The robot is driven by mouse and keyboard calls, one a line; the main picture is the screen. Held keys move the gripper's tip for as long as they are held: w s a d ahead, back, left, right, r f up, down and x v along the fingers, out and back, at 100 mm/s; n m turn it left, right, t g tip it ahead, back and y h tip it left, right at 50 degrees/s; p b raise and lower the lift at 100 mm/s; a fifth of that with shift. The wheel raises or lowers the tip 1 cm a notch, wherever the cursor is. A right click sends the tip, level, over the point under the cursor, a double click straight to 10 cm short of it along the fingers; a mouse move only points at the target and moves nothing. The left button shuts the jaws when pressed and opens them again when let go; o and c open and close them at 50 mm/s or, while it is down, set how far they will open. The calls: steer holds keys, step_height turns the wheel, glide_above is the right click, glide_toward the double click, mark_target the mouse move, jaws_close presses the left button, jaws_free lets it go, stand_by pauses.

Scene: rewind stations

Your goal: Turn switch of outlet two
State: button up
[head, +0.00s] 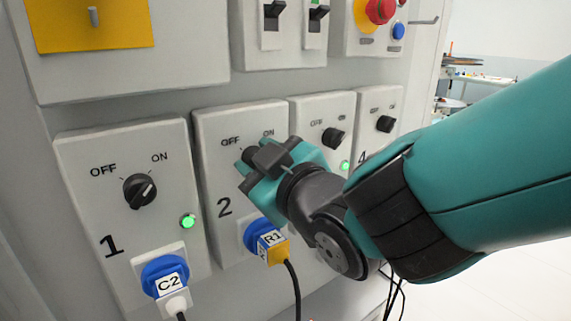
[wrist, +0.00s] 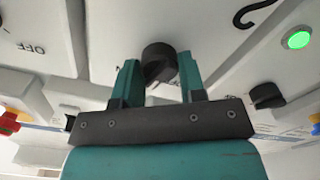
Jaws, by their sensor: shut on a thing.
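The outlet two panel (head: 215,180) carries OFF and ON labels and the number 2. Its black rotary switch (wrist: 158,52) sits between the two teal fingers of my gripper (wrist: 158,66) in the wrist view. My gripper is shut on this switch. In the head view my gripper (head: 252,170) covers most of the switch, and its pointing direction cannot be told. No lamp shows on this panel; that area is behind my gripper.
Outlet one (head: 75,190) on the left has a black knob (head: 139,191), a lit green lamp (head: 188,221) and a plug labelled C2 (head: 168,280). Two more switch panels stand at right, one knob (head: 333,138) close to my arm. A red button (head: 380,10) is above.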

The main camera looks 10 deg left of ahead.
steer(key=n, duration=1.1)
steer(key=shift+f, duration=0.25)
steer(key=shift+n, duration=0.4)
steer(key=o, duration=0.9)
steer(key=shift+s, duration=0.1)
steer(key=shift+b+v, duration=4.35)
steer(key=shift+v, duration=4.4)
